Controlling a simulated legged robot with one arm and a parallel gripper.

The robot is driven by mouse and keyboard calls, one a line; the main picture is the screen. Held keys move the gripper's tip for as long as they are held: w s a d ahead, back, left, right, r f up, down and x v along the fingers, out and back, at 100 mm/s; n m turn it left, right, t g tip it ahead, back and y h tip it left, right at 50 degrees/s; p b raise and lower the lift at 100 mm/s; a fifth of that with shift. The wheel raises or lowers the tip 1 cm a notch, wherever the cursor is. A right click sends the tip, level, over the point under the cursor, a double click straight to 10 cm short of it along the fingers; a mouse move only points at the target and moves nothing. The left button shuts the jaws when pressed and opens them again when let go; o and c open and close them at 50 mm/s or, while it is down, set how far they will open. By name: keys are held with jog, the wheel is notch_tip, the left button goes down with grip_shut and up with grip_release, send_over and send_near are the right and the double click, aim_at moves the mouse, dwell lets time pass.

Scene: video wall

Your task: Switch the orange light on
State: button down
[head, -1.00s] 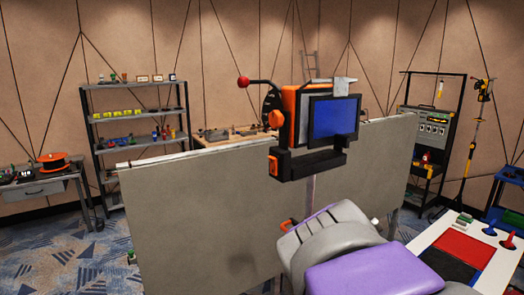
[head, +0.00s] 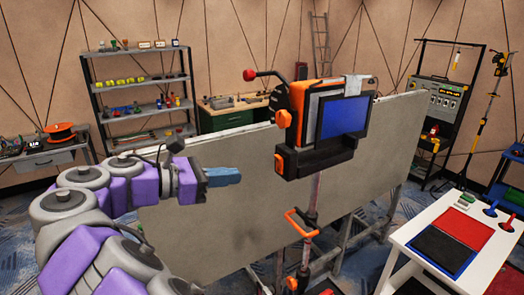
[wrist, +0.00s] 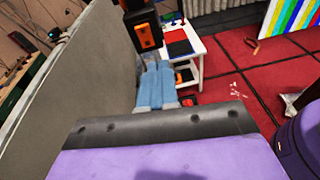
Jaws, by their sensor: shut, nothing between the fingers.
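An orange-framed device (head: 305,95) with a blue screen stands on a pole in the middle of the head view. A black box (head: 318,157) below the screen has an orange square part (head: 279,163) on its left end. That orange part (wrist: 148,36) also shows in the wrist view, just beyond my fingertips. I cannot tell which part is the orange light or whether it is lit. My gripper (head: 238,176) has blue fingers, shut and empty, and points right toward the box's left end with a gap between. The fingers show in the wrist view (wrist: 158,66).
A grey panel (head: 200,235) stands behind the device and my arm. A white table (head: 415,220) with red and black mats is at the right. A lever with a red knob (head: 249,76) sticks out left from the device's top. An orange handle (head: 298,222) is on the pole.

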jog(key=a, duration=0.1)
jog(key=a+n, duration=0.1)
jog(key=a+t, duration=0.1)
jog(key=a, duration=0.1)
jog(key=shift+s+r, duration=0.2)
jog(key=shift+r, duration=0.15)
jog(key=shift+d, duration=0.15)
jog(key=b, duration=0.3)
send_near(277, 160)
jog(key=x, duration=0.5)
jog(key=shift+s+f, duration=0.1)
jog(key=shift+f, duration=0.2)
jog(key=shift+w+d+r, duration=0.2)
jog(key=shift+w+d, duration=0.3)
jog(key=shift+d, duration=0.1)
